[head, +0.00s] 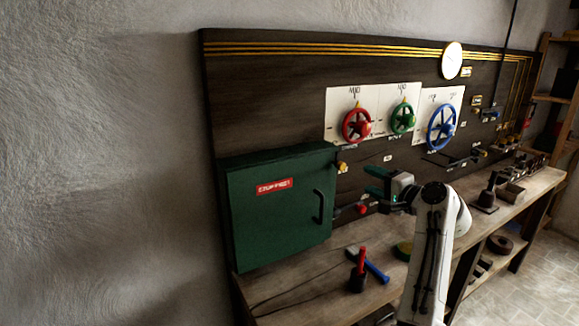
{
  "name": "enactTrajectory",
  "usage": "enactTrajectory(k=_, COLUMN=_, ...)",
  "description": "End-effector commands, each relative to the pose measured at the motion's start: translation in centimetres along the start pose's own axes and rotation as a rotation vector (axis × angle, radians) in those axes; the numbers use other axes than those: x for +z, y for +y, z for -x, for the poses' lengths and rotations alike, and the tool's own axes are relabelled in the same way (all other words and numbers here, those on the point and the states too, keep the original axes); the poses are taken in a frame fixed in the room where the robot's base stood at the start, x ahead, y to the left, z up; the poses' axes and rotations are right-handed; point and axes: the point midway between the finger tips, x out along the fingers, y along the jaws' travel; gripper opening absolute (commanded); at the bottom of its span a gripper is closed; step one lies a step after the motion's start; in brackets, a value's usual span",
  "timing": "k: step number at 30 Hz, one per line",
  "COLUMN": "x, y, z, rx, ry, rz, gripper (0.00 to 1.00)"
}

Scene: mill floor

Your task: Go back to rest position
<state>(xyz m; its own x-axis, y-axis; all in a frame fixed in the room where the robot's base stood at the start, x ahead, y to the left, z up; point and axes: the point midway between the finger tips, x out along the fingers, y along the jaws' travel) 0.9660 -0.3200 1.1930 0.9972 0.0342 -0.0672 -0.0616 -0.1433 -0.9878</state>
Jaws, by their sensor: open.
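My gripper (372,183) is at the end of my white arm (434,245), raised above the wooden workbench (285,290) and in front of the dark panel board. Its dark green fingers point left toward the green cabinet. They are spread apart, and I see nothing between them. The gripper appears apart from the cabinet and the board, though the exact gap is hard to judge. My arm hides part of the bench and the lower board behind it.
The closed green cabinet (282,225) stands at the left. Red (357,125), green (402,118) and blue (441,127) handwheels are on the board. A blue-handled hammer (374,269) and a red-handled tool (359,268) are on the bench. Floor is clear at right.

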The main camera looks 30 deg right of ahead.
Motion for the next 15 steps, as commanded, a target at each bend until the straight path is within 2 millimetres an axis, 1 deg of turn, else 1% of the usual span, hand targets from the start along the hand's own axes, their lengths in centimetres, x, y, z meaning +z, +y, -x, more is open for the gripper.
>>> enactTrajectory(k=3, x=0.0, y=0.0, z=0.0, rx=0.001, ry=0.0, rz=0.001, gripper=0.55)
enactTrajectory(k=5, x=0.3, y=0.4, z=0.1, rx=0.01, ry=-0.004, rz=0.008, gripper=0.55)
enactTrajectory(k=8, x=1.7, y=2.5, z=0.5, rx=0.065, ry=-0.026, rz=0.055, gripper=0.55)
enactTrajectory(k=11, x=4.5, y=6.6, z=1.9, rx=0.173, ry=-0.075, rz=0.153, gripper=0.55)
enactTrajectory(k=12, x=6.0, y=8.6, z=2.7, rx=0.227, ry=-0.103, rz=0.204, gripper=0.55)
enactTrajectory(k=14, x=8.3, y=11.8, z=4.3, rx=0.313, ry=-0.154, rz=0.286, gripper=0.55)
enactTrajectory(k=15, x=9.9, y=13.7, z=5.5, rx=0.368, ry=-0.191, rz=0.341, gripper=0.55)
